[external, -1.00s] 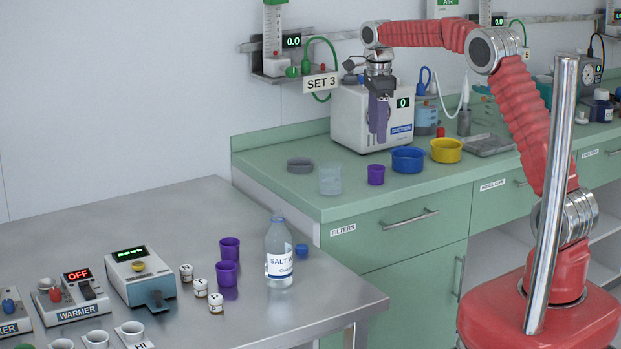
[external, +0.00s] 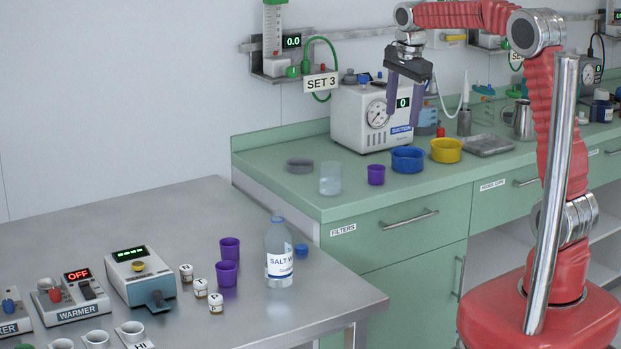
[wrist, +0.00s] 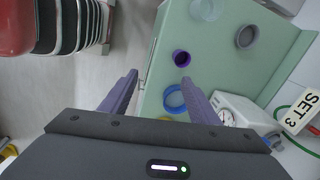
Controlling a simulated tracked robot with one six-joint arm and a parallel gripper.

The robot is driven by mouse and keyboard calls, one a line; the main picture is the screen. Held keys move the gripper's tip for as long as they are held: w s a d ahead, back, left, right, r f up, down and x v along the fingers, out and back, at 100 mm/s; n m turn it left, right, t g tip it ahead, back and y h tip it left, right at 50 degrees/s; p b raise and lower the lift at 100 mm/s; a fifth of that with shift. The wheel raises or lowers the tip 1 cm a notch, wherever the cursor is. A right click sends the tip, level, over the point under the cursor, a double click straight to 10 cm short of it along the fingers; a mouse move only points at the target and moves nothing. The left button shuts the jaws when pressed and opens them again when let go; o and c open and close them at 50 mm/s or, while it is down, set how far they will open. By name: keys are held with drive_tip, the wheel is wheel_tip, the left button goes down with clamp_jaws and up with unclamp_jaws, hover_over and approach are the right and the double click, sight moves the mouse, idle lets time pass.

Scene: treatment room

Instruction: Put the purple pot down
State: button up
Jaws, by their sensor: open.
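A small purple pot (external: 376,174) stands upright on the green counter (external: 300,205), between a clear beaker (external: 330,179) and a blue bowl (external: 408,160). The purple pot also shows in the wrist view (wrist: 181,58), seen from above near the counter's front edge. My gripper (external: 405,108) is open and empty, raised above the counter near the suction unit. In the wrist view its two fingers (wrist: 158,92) are spread wide, with the pot beyond their tips. Two more purple pots, one upper (external: 229,248) and one lower (external: 227,273), stand on the steel table.
A yellow bowl (external: 446,150) and metal tray (external: 489,145) sit right of the blue bowl. The suction unit (external: 372,117) stands behind them. A grey dish (external: 300,165) lies at the left. A salt water bottle (external: 279,255) stands on the steel table (external: 150,205).

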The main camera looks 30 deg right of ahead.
drive_tip(key=s+d+r+n+t, duration=0.1)
drive_tip(key=s+r+n+t, duration=0.15)
drive_tip(key=s+n, duration=0.9)
drive_tip(key=s+f+n+t, duration=0.1)
drive_tip(key=s+f+n, duration=0.1)
drive_tip(key=s, duration=0.6)
drive_tip(key=s+f+n, duration=0.3)
drive_tip(key=s, duration=0.6)
drive_tip(key=shift+d+t, duration=0.35)
drive_tip(key=shift+d, duration=0.1)
drive_tip(key=shift+o, duration=0.4)
drive_tip(key=shift+w+f, duration=0.1)
